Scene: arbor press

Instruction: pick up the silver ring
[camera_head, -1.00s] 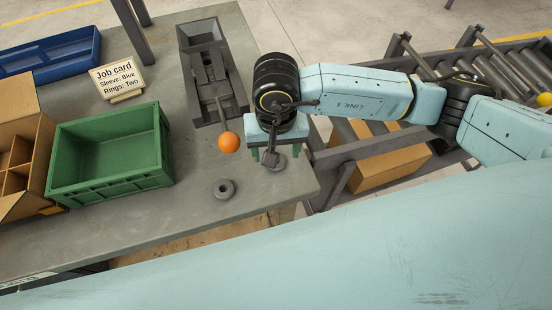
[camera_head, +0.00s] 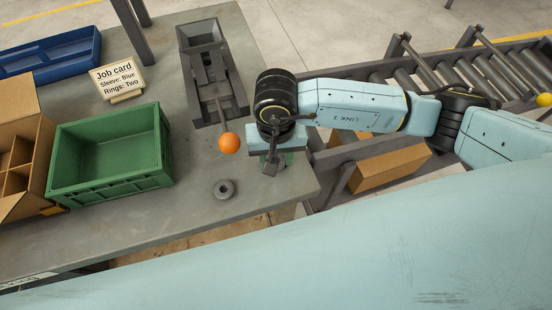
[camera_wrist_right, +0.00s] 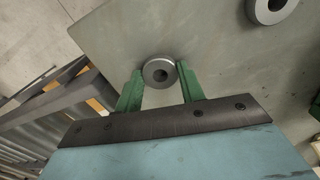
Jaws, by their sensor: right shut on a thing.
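The silver ring (camera_wrist_right: 150,71) is a flat round ring with a dark hole, seen in the right wrist view between the green fingers of my right gripper (camera_wrist_right: 160,80). Both fingers are shut on its sides. I cannot tell whether it touches the table or is slightly lifted. In the head view my right gripper (camera_head: 271,167) is over the right front part of the table and mostly hides this ring. My left gripper is not in view.
A second grey ring (camera_head: 224,189) lies on the table (camera_head: 150,225) left of the gripper. The arbor press (camera_head: 208,75) has an orange ball handle (camera_head: 229,143) close to my right wrist. A green crate (camera_head: 112,183), job card (camera_head: 117,78) and blue tray (camera_head: 50,58) are farther left.

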